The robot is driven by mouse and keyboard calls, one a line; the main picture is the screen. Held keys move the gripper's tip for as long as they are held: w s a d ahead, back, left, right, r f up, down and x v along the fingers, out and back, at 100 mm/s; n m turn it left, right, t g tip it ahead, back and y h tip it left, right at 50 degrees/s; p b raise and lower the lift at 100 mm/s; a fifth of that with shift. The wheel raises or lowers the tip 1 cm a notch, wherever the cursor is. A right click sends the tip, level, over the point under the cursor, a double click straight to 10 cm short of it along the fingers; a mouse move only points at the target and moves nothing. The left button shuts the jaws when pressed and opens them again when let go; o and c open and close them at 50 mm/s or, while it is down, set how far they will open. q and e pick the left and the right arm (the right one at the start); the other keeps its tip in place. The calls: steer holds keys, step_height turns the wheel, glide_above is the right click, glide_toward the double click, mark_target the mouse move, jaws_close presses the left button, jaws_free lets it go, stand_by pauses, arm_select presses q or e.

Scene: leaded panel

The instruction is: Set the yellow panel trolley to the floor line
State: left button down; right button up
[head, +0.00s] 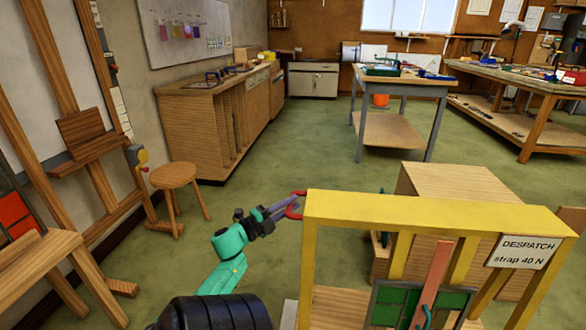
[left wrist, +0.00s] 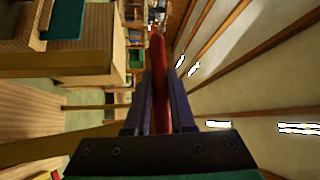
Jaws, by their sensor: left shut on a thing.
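The yellow panel trolley (head: 420,211) stands in front of me at the lower right, with a "DESPATCH strap 40 N" sign (head: 523,252) on its right side. A green leaded panel (head: 454,299) shows low inside its frame, partly behind a reddish upright strip (head: 433,277). My left gripper (head: 285,210) is shut on the red handle (head: 296,206) at the trolley's upper left corner. In the left wrist view the red handle (left wrist: 159,85) runs between the two fingers. My right gripper is not in view. I cannot make out a floor line.
A wooden crate (head: 455,183) stands just behind the trolley. A round stool (head: 174,175) and a wooden easel (head: 85,150) stand to the left. A grey-legged workbench (head: 400,83) stands farther back. Green floor (head: 290,150) is clear between the stool and the workbench.

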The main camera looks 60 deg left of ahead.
arm_select(q)
steer(key=c, duration=0.8)
jaws_free()
steer(key=shift+o, duration=0.2)
steer(key=v, duration=1.4)
steer(key=shift+s+f, duration=0.15)
steer(key=shift+s, duration=0.2)
